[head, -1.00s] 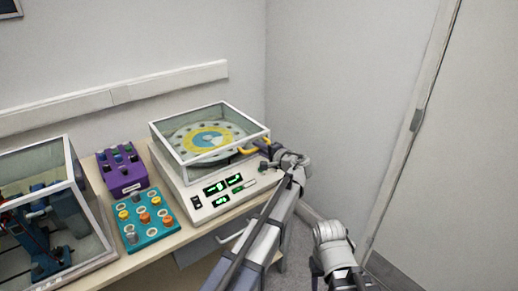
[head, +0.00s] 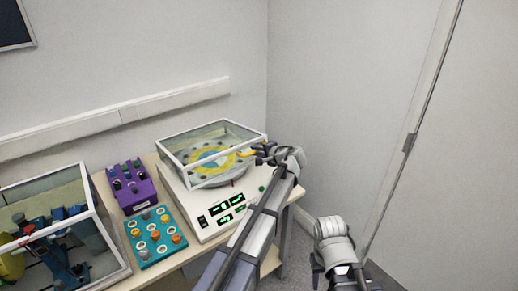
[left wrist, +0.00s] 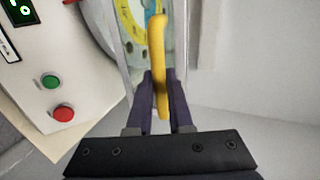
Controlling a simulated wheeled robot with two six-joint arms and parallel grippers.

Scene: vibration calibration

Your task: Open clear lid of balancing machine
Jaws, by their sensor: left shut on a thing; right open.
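The balancing machine (head: 183,205) is a white box with green displays on its front panel. Its clear lid (head: 190,157), with a white frame, is tilted partly up, and the yellow and grey disc (head: 222,178) shows beneath it. My left gripper (head: 258,153) is at the lid's right front side, shut on the yellow handle (head: 245,153). In the left wrist view, the handle (left wrist: 158,50) stands between the dark fingers (left wrist: 158,95). My right gripper (head: 335,264) is low at the lower right, open, apart from the machine and partly hidden.
A purple knob box (head: 139,188) and a teal button panel (head: 142,247) stand left of the machine. A clear-covered device (head: 103,268) is at the far left. Green (left wrist: 50,81) and red (left wrist: 63,113) buttons are on the machine's front. Walls stand behind and right.

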